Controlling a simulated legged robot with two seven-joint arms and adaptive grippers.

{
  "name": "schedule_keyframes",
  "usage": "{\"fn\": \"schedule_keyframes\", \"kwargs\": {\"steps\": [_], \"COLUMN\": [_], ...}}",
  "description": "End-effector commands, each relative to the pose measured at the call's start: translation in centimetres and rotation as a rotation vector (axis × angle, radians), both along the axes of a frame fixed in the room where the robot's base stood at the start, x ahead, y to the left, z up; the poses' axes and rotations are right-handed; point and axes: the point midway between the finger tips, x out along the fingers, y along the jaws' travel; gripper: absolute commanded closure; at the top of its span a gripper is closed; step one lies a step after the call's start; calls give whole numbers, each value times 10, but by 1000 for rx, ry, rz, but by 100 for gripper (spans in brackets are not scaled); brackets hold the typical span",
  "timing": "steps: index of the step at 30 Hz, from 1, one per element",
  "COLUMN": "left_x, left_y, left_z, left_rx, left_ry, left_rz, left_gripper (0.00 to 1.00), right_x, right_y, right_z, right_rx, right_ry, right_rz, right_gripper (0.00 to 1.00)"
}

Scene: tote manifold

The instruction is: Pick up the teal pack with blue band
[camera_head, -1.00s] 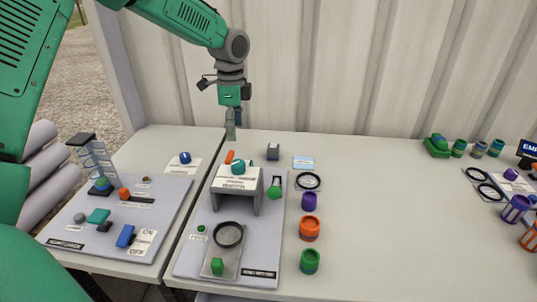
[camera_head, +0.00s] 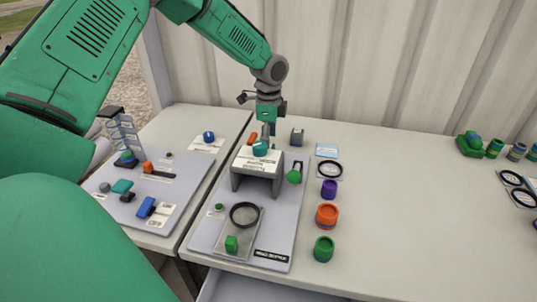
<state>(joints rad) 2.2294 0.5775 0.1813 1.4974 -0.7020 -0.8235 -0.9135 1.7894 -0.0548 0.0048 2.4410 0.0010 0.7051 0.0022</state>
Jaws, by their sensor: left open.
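A small teal rounded piece (camera_head: 260,148) sits on top of the grey stand (camera_head: 256,170) on the middle board. It is too small for me to tell whether it has a blue band. My left gripper (camera_head: 266,131) is open and points down just above and behind the stand, close to the teal piece. I cannot tell whether they touch. A teal-looking can with a bluish band (camera_head: 517,151) stands far off at the right back. My right gripper is out of view.
A purple jar (camera_head: 329,189), an orange jar (camera_head: 327,215) and a green jar (camera_head: 324,248) stand in a row right of the board. A dark grey block (camera_head: 297,136) is behind. The left board holds a clear tower (camera_head: 122,133). The table's right middle is clear.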

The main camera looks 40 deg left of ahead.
Motion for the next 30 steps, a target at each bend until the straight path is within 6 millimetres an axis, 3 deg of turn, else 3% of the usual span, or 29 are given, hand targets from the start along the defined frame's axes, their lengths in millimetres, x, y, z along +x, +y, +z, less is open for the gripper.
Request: {"fn": "schedule_keyframes", "kwargs": {"steps": [5,13,14,18,30], "left_x": [0,0,0,0,2], "left_y": [4,4,4,2,1], "left_z": [-26,-29,-29,-28,-19], "left_rx": [-4,-4,-4,-2,-5], "left_ry": [0,-1,-1,-1,-6], "left_rz": [2,2,2,2,0], "left_gripper": [41,41,45,94,95], "right_x": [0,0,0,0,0], "right_y": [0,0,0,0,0], "right_z": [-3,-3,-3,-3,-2], "right_rx": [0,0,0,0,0], "right_ry": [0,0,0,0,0], "right_rz": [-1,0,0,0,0], "right_gripper": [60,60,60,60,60]}}
